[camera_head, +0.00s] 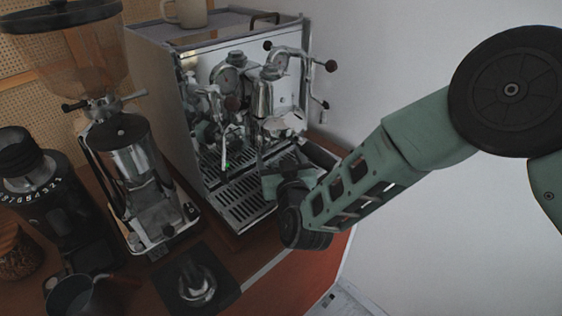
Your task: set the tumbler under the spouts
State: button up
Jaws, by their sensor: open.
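The espresso machine (160,75) stands on the counter with its group head (264,95) and levers at the front. The spouts are small and hard to make out among the chrome parts. The slotted drip tray (245,203) lies below them. My gripper (268,180) is open over the right part of the drip tray, low and in front of the machine. Its fingertips are small and dark here. I cannot make out the tumbler; my gripper and wrist cover part of the tray, so it may be hidden there.
A grinder (133,165) stands left of the machine, with another dark grinder (40,185) farther left. A tamper (196,283) rests on a black mat (226,291) in front. A beige mug (190,13) sits atop the machine.

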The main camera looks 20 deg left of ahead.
jog(key=f+b+v, duration=0.1)
jog(key=b+v, duration=0.4)
jog(key=v, duration=1.2)
jog(key=shift+d+r, duration=0.2)
jog(key=shift+r, duration=0.15)
jog(key=shift+s+r, duration=0.1)
